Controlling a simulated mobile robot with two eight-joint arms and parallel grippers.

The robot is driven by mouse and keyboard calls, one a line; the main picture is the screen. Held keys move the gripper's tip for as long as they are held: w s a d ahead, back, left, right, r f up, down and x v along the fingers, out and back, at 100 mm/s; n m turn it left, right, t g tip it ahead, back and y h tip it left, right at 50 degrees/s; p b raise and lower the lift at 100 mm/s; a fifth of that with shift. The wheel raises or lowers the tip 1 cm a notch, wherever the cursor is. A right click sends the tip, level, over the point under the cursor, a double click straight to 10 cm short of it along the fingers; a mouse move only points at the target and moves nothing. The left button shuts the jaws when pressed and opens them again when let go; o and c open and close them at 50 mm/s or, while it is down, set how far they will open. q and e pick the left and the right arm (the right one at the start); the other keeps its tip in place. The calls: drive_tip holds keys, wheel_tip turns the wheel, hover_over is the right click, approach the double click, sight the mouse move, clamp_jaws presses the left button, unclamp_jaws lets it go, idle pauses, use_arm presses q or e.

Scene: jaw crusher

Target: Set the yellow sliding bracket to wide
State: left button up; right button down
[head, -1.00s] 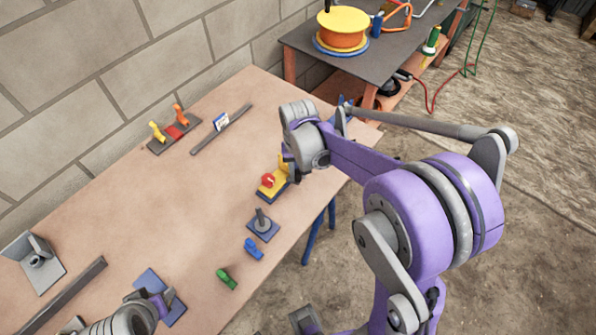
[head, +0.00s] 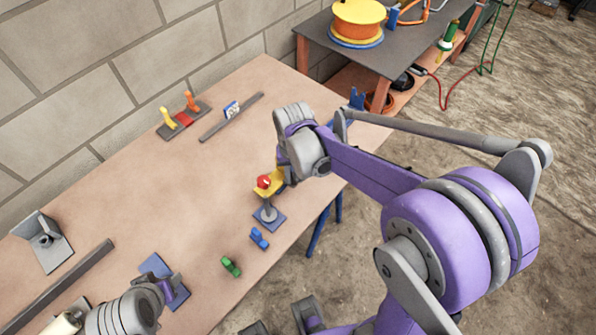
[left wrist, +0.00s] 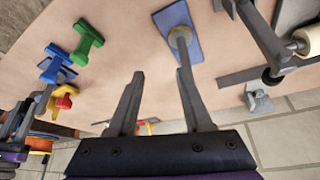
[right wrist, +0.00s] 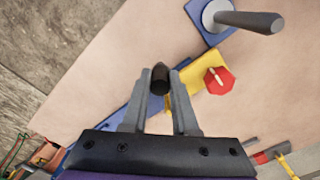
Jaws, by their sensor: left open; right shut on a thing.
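The yellow bracket (head: 274,190) with a red knob (head: 264,182) is at the table's right edge in the head view. It also shows in the right wrist view (right wrist: 205,70), beside a long blue strip (right wrist: 115,125), with its red knob to the right. My right gripper (right wrist: 160,85) is shut on a dark, round-ended peg (right wrist: 160,75) beside the yellow bracket; whether the peg belongs to the bracket cannot be told. My right fingertips are mostly hidden in the head view. My left gripper (left wrist: 158,78) is open and empty, near a blue plate (head: 157,266) with a grey post.
A blue plate with a grey post (head: 268,215) stands close to the bracket. A blue piece (head: 259,238) and a green piece (head: 231,266) lie nearer. A dark rail with a tag (head: 231,113) and a base with yellow and orange levers (head: 183,121) lie far back. The table's middle is clear.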

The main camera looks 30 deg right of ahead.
drive_tip(key=c, duration=0.7)
unclamp_jaws()
drive_tip(key=shift+s+a, duration=0.1)
drive_tip(key=shift+a, duration=0.2)
drive_tip(key=shift+d+r, duration=0.1)
drive_tip(key=shift+d, duration=0.05)
wheel_tip(320, 180, up, 11)
drive_tip(key=shift+f+p, duration=0.2)
drive_tip(key=shift+p, duration=0.3)
drive_tip(key=s+f+n+t, duration=0.1)
drive_tip(key=s, duration=0.3)
drive_tip(key=s+a+f+n+t+p, duration=0.1)
drive_tip(key=s+n+t, duration=0.1)
drive_tip(key=s, duration=0.3)
drive_tip(key=s+f+n+t, duration=0.1)
drive_tip(key=s+t, duration=0.1)
drive_tip(key=s, duration=0.2)
drive_tip(key=shift+s+a+n+p, duration=0.15)
drive_tip(key=shift+a+n+p, duration=0.15)
drive_tip(key=shift+a, duration=0.05)
